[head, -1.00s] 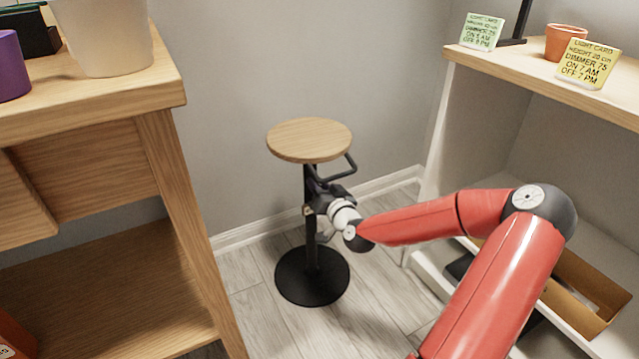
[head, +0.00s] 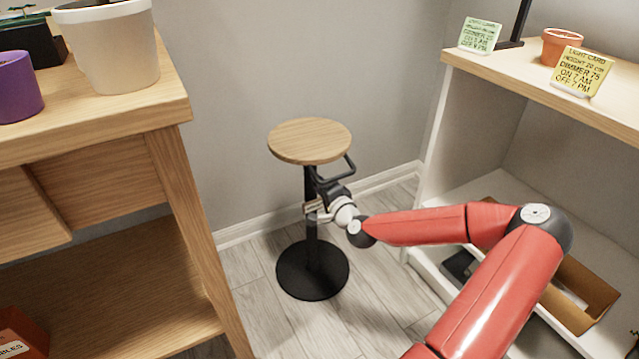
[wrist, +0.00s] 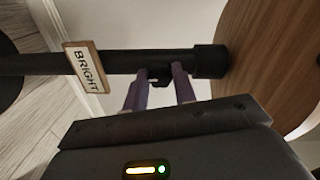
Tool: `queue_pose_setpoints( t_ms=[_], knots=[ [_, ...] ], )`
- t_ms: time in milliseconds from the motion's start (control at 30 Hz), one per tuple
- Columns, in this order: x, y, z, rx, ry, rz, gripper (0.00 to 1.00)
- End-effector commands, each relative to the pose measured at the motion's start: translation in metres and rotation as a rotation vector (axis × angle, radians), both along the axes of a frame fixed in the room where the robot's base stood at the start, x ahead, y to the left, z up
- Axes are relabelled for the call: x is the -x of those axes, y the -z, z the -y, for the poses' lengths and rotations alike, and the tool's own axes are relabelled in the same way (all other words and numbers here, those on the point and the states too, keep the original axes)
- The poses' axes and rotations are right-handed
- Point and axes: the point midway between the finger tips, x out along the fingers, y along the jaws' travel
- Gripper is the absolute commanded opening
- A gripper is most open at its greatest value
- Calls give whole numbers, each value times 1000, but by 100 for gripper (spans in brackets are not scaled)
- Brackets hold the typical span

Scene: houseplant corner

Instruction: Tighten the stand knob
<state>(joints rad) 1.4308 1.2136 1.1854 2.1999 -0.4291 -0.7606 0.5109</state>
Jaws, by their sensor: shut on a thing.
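The plant stand has a round wooden top (head: 310,141), a black post and a round black base (head: 312,271) on the floor. In the wrist view the black post (wrist: 120,62) runs sideways, with the wooden top (wrist: 262,60) at the right. The fingers and gripper body hide part of the knob. A tag reading BRIGHT (wrist: 86,68) is on the post.
A wooden bench (head: 100,122) with a white pot (head: 108,50) and a purple pot (head: 18,88) stands at left. A white shelf with a wooden top (head: 540,85) is at right, holding light cards and a terracotta pot (head: 562,45). Open floor surrounds the stand's base.

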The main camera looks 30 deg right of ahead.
Motion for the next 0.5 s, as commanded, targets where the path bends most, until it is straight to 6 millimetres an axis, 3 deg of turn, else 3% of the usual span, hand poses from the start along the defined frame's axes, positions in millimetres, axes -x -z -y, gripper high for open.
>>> queue_pose_setpoints(
  t_ms=[500],
  knots=[
    [1,1,1,-495,2,-19,4]
  ],
)
